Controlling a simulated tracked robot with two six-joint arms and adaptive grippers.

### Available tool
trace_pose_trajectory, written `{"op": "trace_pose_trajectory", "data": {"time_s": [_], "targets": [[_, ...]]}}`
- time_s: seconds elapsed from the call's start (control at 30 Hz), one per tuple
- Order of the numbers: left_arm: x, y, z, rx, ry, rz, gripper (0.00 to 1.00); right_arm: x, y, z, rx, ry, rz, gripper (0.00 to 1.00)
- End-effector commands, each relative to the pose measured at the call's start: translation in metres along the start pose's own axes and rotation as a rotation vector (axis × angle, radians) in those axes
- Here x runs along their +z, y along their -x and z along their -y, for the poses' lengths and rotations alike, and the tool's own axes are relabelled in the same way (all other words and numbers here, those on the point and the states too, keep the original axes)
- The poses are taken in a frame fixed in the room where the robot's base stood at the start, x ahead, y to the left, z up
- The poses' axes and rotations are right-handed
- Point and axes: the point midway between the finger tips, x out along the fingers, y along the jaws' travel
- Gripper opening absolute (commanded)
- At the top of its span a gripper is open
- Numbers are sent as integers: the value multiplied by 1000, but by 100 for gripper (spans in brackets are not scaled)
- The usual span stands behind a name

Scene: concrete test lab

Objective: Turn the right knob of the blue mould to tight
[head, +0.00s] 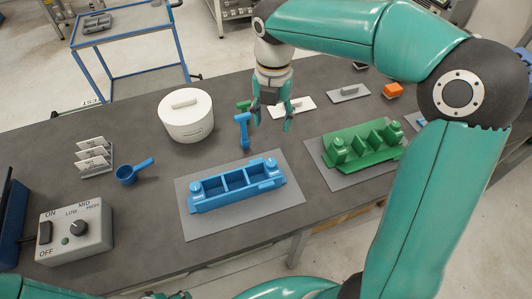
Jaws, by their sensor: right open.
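The blue mould (237,184) lies on a grey mat (211,222) at the near middle of the table. It has open compartments in the middle and a round knob at each end. The right knob (270,164) stands on the mould's right end; its setting is too small to read. The left knob (196,187) is at the other end. My right gripper (271,123) points down, open and empty, above the table behind the right knob and apart from it. My left gripper does not show.
A green mould (365,147) lies on its own mat to the right. A white lidded pot (186,117), a blue scoop (135,171) and a grey control box (75,232) are to the left.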

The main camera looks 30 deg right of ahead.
Motion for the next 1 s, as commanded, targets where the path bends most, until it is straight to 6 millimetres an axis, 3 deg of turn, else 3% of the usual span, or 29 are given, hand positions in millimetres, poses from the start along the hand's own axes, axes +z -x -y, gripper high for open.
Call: {"op": "trace_pose_trajectory", "data": {"time_s": [0.6,0.8,1.0], "targets": [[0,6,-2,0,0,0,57,-1,-122,-1,-3,3,-5,57],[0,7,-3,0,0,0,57,0,-148,-1,-2,2,-3,57],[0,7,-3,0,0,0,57,0,-157,-2,1,3,-1,57]]}}
